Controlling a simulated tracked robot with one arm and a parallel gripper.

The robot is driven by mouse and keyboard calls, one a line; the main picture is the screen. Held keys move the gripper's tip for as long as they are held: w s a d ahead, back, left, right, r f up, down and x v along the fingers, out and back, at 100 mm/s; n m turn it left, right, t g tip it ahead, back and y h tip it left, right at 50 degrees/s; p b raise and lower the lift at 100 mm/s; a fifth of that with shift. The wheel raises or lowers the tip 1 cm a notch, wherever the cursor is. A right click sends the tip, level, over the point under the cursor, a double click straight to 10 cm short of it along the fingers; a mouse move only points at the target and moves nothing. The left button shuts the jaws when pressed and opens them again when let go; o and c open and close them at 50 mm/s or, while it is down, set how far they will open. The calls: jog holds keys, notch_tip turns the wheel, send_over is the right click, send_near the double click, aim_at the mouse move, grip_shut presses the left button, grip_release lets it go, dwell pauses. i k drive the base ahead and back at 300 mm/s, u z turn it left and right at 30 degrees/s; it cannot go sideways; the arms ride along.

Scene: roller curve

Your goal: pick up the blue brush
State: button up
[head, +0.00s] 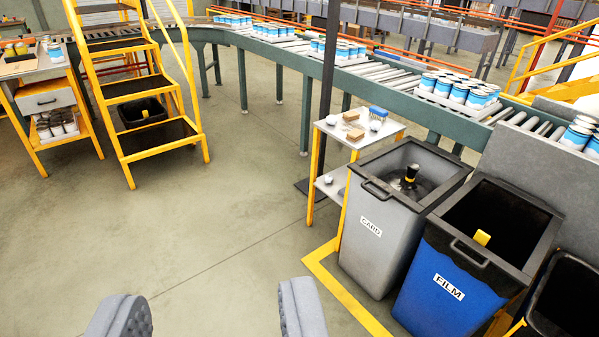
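A small blue block-shaped thing (378,113), which looks like the blue brush, lies on the top shelf of a small white-topped stand (332,128) right of centre. It is too small to make out bristles. A tan block and several small white and tan items lie close to it. My gripper (210,315) shows at the bottom edge as two grey padded fingers set wide apart. It is open, with only bare floor visible between the fingers. It is well short of the stand, to the lower left of it.
A grey CARD bin (374,228) and a blue FILM bin (446,285) stand right of the stand. A roller conveyor (385,78) with trays of cans curves behind. Yellow steps (150,90) and a yellow cart (45,105) stand left. The middle floor is clear.

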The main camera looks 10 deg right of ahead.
aim_at(376, 112)
jog(key=z, duration=0.45)
jog(key=i, duration=1.05)
jog(key=z, duration=0.6)
